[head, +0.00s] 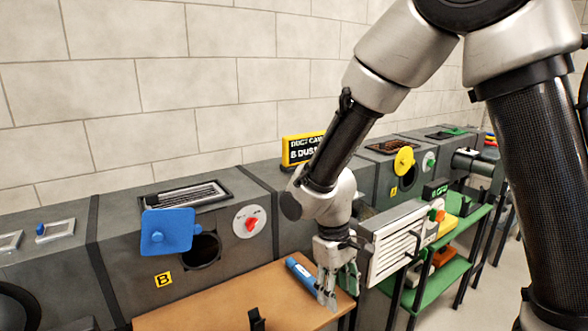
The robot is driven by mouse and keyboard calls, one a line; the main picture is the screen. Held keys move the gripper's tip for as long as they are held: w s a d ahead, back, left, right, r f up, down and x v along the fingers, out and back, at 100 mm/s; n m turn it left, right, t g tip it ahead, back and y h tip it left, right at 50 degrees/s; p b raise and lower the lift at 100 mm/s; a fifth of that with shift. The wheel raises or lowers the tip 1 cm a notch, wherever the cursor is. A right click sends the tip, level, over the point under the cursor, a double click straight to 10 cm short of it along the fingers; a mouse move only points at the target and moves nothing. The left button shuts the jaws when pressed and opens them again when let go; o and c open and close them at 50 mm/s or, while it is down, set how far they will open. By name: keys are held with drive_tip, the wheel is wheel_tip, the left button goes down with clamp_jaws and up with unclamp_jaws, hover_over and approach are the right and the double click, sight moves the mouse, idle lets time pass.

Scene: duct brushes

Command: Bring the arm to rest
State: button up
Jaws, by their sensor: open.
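My arm reaches down from the upper right of the head view. My gripper (334,291) is at its lower end, pointing down over the right part of a wooden tabletop (235,303). The jaws are open. A blue cylindrical object (303,273) lies just left of the fingers.
Grey duct (120,280) runs along the block wall. A blue cover (167,230) hangs beside a round opening (204,250); a red knob (251,224) is nearby. A louvred panel (396,243) and green shelf (440,272) stand close right of the gripper.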

drive_tip(key=s+d+r+m+t, duration=0.3)
drive_tip(key=s+d+r, duration=0.2)
drive_tip(key=d+r, duration=0.6)
drive_tip(key=s+d+r+m+t+y, duration=0.1)
drive_tip(key=s+d+r+m, duration=0.3)
drive_tip(key=d+r, duration=0.7)
drive_tip(key=s+d+t, duration=0.1)
drive_tip(key=d, duration=0.3)
drive_tip(key=shift+d+m+t, duration=0.3)
drive_tip(key=shift+d+t, duration=0.05)
drive_tip(key=shift+t, duration=0.05)
drive_tip(key=shift+s+r, duration=0.1)
